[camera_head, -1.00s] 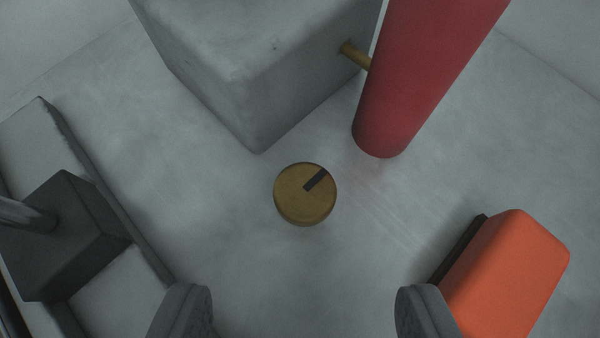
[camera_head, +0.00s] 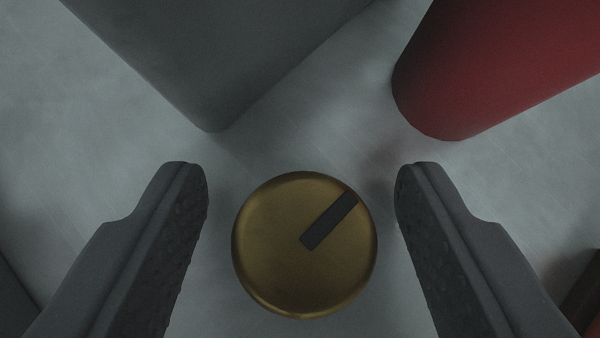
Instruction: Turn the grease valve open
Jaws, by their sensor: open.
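The grease valve is a round brass knob (camera_head: 275,250) on the grey surface, in the lower middle of the view. A dark bar mark on its top runs from near its centre toward the upper right rim. My gripper (camera_head: 301,175) is open, with one dark finger to the left of the knob and one to the right. Gaps show between the knob and both fingers, and neither appears to touch it. I cannot tell how the fingertips' height compares with the knob's.
A large grey block (camera_head: 215,60) stands beyond the knob at the upper left. A red cylinder (camera_head: 480,75) stands at the upper right. A dark brownish edge (camera_head: 582,295) shows at the lower right. The grey surface (camera_head: 90,130) is bare left of the block.

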